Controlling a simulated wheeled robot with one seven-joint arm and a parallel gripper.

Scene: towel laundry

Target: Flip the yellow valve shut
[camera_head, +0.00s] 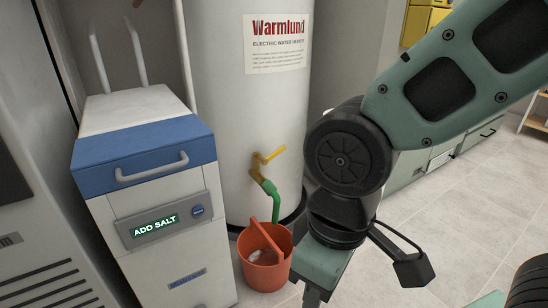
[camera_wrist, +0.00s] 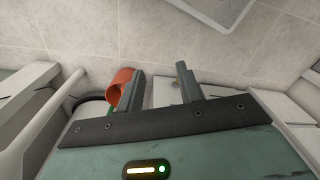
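The yellow valve (camera_head: 266,158) sits low on the front of the white water heater (camera_head: 240,110). Its lever slants up to the right, and a green hose (camera_head: 272,192) hangs below it. My gripper (camera_wrist: 160,82) is open in the wrist view, its two fingers apart with nothing held between them. A small yellowish bit shows beside the right finger; I cannot tell if it is the valve. In the head view my gripper is at the bottom, right of and lower in the picture than the valve; its fingertips are largely out of the frame.
An orange bucket (camera_head: 265,262) stands below the hose. A white and blue softener unit (camera_head: 150,190) reading "ADD SALT" stands left of the heater. Tiled floor (camera_head: 450,220) is open at right, before green cabinets (camera_head: 415,165).

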